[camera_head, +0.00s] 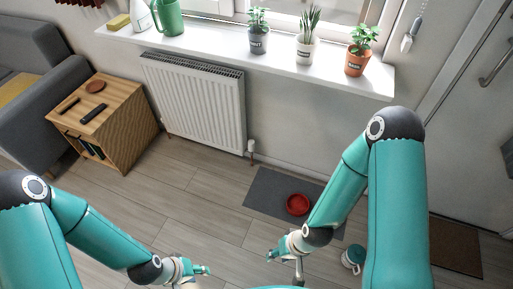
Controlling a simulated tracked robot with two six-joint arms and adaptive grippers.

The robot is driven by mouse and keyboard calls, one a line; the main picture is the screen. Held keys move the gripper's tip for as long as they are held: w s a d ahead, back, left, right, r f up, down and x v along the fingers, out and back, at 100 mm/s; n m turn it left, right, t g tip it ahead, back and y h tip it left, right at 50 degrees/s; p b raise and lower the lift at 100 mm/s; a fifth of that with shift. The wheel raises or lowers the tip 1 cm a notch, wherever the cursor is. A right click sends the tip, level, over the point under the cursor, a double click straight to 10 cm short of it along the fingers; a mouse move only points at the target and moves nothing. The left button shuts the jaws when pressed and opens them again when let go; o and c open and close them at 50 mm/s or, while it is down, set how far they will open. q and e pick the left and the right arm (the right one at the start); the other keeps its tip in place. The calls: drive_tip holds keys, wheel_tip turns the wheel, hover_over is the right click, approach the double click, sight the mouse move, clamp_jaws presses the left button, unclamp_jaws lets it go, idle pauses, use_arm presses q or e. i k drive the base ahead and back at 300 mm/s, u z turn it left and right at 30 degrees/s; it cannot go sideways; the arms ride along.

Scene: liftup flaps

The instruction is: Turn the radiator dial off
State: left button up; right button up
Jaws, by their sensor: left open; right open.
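A white ribbed radiator (199,103) hangs on the wall below the window sill. Its small white dial (251,146) sits at the lower right corner, on a short pipe near the floor. My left gripper (205,270) is at the bottom middle, low in the view and well in front of the radiator; it is open and appears empty. My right gripper (271,255) is to its right, also open and empty, in front of the grey mat. Neither gripper touches the dial. The dial's setting is too small to read.
A grey mat (262,190) with a red bowl (297,204) lies on the floor right of the dial. A wooden cabinet (118,128) and grey sofa (35,125) stand left. Potted plants (305,52) line the sill. Floor before the radiator is clear.

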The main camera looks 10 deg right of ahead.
sight(251, 143)
drive_tip(key=u, duration=0.05)
drive_tip(key=i, duration=1)
drive_tip(key=z, duration=0.05)
